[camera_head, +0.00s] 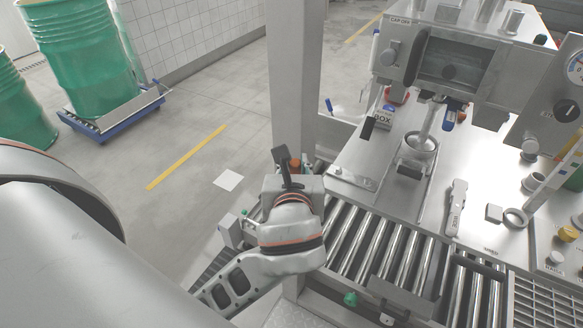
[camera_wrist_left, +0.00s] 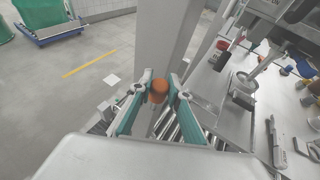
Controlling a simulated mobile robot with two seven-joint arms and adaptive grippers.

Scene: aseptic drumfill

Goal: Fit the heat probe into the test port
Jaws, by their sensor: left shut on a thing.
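My left gripper (camera_head: 298,166) is in the middle of the head view, in front of a pale upright post. In the left wrist view its two teal-sided fingers (camera_wrist_left: 158,90) are closed on a short orange-brown cylinder (camera_wrist_left: 157,97). Only a little of its orange shows past the gripper in the head view (camera_head: 295,163). It may be the heat probe, but its far end is hidden. I cannot pick out the test port with certainty. My right gripper is not in view.
The pale post (camera_head: 296,75) stands right beyond the gripper. A roller conveyor (camera_head: 370,250) runs below and right. A steel bench (camera_head: 470,175) holds a filling head (camera_head: 440,60) and a tool (camera_head: 456,208).

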